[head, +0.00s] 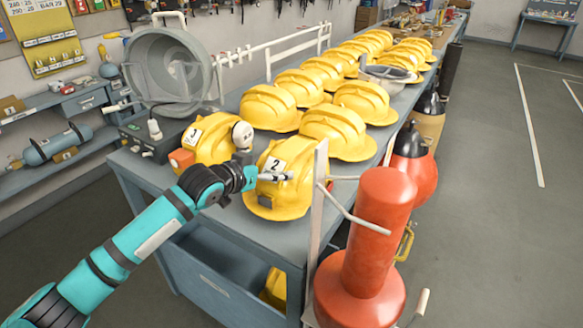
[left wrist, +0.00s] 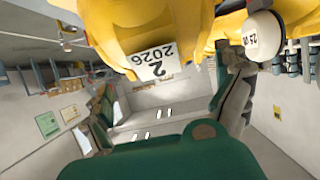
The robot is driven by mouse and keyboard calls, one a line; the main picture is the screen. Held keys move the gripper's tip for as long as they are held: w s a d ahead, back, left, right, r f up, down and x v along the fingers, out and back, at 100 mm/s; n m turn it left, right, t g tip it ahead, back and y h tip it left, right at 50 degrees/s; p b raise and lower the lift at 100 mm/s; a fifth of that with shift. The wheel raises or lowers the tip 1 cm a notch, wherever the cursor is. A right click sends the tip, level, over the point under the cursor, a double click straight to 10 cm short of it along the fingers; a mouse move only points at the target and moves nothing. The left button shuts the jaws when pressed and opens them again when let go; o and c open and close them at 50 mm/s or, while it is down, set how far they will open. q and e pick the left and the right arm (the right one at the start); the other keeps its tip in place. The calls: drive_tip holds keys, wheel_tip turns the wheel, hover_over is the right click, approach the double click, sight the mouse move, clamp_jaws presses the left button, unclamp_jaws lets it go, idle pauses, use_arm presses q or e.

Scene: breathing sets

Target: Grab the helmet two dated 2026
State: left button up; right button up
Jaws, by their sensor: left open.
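Helmet two (head: 283,196) is a yellow helmet with a white tag marked 2, at the near end of the grey-blue table (head: 135,178). In the left wrist view the helmet (left wrist: 110,30) fills the top, and its upside-down tag (left wrist: 153,63) reads 2 and 2026. My left gripper (head: 262,177) is open, with its fingertips in front of the helmet near the tag. The left wrist view shows the spread fingers (left wrist: 168,88) with nothing clearly held between them. Whether a finger touches the helmet cannot be told. My right gripper is out of view.
Helmet three (head: 212,140) stands just left, with a round white-faced part (head: 243,135) beside it. Several yellow helmets (head: 338,130) fill the table behind. A red cylinder (head: 375,235) and a pale upright post (head: 316,220) stand close on the right. Open floor (head: 500,200) lies farther right.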

use_arm(q)
drive_tip(key=shift+x, duration=1.45)
drive_tip(key=shift+s, duration=0.1)
drive_tip(key=shift+r, duration=0.1)
drive_tip(key=shift+c, duration=0.4)
drive_tip(key=shift+s, duration=0.15)
drive_tip(key=c, duration=1.8)
clamp_jaws()
drive_tip(key=shift+d+r, duration=0.1)
drive_tip(key=shift+r, duration=0.05)
